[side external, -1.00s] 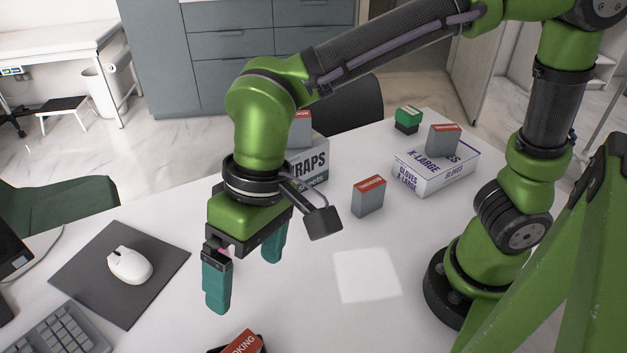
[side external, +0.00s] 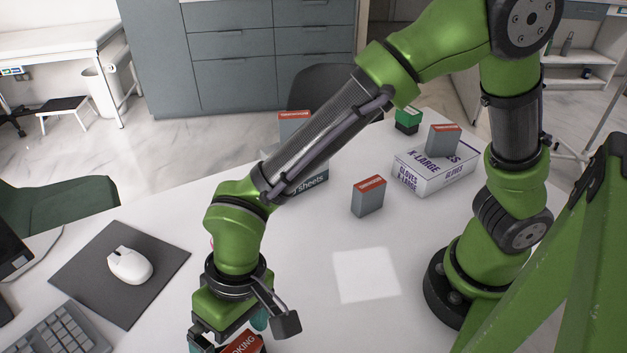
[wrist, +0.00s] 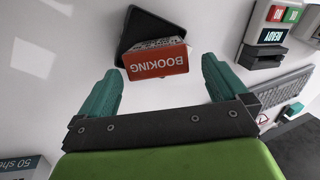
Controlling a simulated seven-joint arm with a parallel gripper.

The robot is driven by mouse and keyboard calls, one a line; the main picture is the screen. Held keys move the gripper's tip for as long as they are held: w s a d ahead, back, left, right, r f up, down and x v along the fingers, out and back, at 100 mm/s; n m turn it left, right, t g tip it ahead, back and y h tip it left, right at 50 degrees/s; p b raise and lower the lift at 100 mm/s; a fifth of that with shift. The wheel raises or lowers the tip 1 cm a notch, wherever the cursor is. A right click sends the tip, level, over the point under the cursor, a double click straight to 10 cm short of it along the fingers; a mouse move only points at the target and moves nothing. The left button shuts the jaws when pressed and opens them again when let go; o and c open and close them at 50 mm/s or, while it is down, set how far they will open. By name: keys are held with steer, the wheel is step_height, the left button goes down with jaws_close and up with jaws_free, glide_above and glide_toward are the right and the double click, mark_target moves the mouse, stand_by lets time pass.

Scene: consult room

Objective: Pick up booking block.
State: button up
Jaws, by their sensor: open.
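The booking block (wrist: 155,63) has a red face lettered BOOKING and a pale side. In the wrist view it sits on a black tray or holder (wrist: 134,27), between and just beyond my fingertips. In the side view only the block's red lettered part (side external: 243,346) shows at the bottom edge, partly hidden by my gripper. My gripper (wrist: 160,78) is open, with one teal finger towards each side of the block and nothing held. In the side view my gripper (side external: 228,336) is low at the bottom edge, its fingers mostly hidden or cut off.
Similar grey red-topped blocks stand on the table (side external: 368,197), on the glove box (side external: 408,179) and behind my arm (side external: 294,123). A mouse (side external: 130,266) and keyboard (side external: 55,330) lie left. A device (wrist: 268,38) is right in the wrist view. The table around the white square (side external: 366,275) is clear.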

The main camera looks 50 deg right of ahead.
mark_target(235, 347)
steer(key=x, duration=0.4)
steer(key=shift+f, duration=0.35)
steer(key=shift+c, duration=0.2)
